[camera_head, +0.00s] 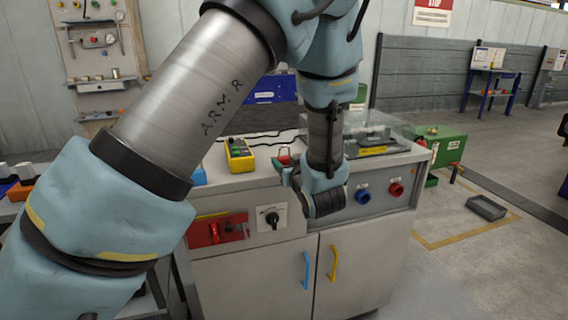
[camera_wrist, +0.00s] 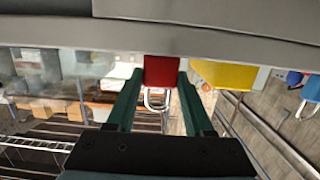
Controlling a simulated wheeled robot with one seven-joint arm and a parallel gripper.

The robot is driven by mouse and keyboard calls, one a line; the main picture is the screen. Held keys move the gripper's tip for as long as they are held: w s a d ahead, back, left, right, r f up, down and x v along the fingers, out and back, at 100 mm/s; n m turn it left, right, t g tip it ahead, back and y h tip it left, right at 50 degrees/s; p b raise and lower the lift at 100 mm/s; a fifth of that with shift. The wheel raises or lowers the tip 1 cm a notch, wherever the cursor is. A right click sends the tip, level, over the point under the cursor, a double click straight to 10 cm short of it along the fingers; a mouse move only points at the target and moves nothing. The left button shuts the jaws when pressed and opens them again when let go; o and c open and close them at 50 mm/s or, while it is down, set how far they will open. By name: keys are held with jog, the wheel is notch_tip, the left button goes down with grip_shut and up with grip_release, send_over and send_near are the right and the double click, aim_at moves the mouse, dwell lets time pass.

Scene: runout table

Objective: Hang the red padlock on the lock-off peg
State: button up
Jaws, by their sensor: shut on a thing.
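The red padlock (camera_wrist: 161,70) sits between the two green fingers of my gripper (camera_wrist: 161,82) in the wrist view. Its pale shackle (camera_wrist: 154,104) points down in that picture, toward the palm. In the head view a small red patch, likely the padlock (camera_head: 284,154), shows at my gripper (camera_head: 286,168), near the cabinet's front top edge. A red panel with a red lever (camera_head: 214,232) and a black rotary switch (camera_head: 272,218) on a pale plate are on the cabinet front, lower left of my gripper. I cannot make out the lock-off peg for certain.
A yellow box with buttons (camera_head: 239,156) stands on the cabinet top (camera_head: 262,150), left of my gripper. Blue (camera_head: 362,196) and red (camera_head: 396,190) round fittings are on the front at right. A clear cover (camera_head: 392,130) stands behind. Blue (camera_head: 306,270) and yellow (camera_head: 333,263) door handles stick out below.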

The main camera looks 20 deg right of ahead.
grip_shut()
jog(key=shift+r, duration=0.1)
notch_tip(320, 180, up, 10)
dwell(0.5)
